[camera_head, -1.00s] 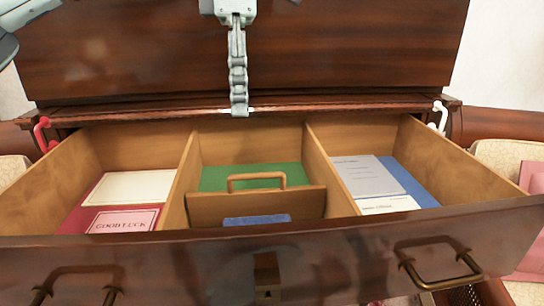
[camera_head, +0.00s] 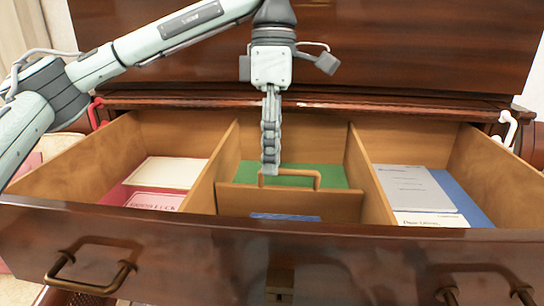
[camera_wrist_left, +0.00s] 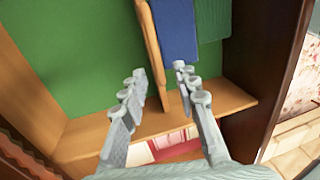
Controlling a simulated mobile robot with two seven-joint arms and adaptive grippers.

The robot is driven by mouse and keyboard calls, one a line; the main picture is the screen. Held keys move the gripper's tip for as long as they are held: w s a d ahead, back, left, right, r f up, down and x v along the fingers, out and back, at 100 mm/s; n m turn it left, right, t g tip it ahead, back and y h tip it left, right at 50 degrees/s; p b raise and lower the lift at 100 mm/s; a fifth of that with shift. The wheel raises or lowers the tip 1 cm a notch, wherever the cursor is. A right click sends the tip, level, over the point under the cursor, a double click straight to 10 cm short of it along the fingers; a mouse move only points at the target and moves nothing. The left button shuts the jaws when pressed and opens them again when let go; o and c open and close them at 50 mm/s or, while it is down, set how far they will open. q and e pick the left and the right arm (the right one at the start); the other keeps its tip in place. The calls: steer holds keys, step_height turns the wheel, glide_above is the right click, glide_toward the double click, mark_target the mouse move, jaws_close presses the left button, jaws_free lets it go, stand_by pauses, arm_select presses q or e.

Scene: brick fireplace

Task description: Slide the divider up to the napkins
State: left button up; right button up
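The wooden divider (camera_head: 240,202) stands across the middle compartment of the open drawer, with an arched handle (camera_head: 304,173) on top. A folded blue cloth stack (camera_head: 285,217), likely the napkins, lies in front of it, mostly hidden by the drawer front. In the left wrist view, the divider (camera_wrist_left: 155,50) has the blue stack (camera_wrist_left: 178,28) close along one side. My left gripper (camera_head: 270,168) points down at the handle's left end. The wrist view shows its fingers (camera_wrist_left: 163,85) apart on either side of the divider line; contact cannot be told. My right gripper is not in view.
Fixed wooden partitions (camera_head: 370,178) bound the middle compartment. The left compartment holds red and cream cards (camera_head: 165,173); the right holds grey and blue booklets (camera_head: 415,188). Green lining (camera_head: 240,173) is bare behind the divider. The drawer front (camera_head: 190,250) rises before everything.

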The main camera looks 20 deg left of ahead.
arm_select(q)
steer(key=shift+f, duration=0.15)
steer(key=shift+c, duration=0.6)
jaws_close()
steer(key=shift+s, duration=0.1)
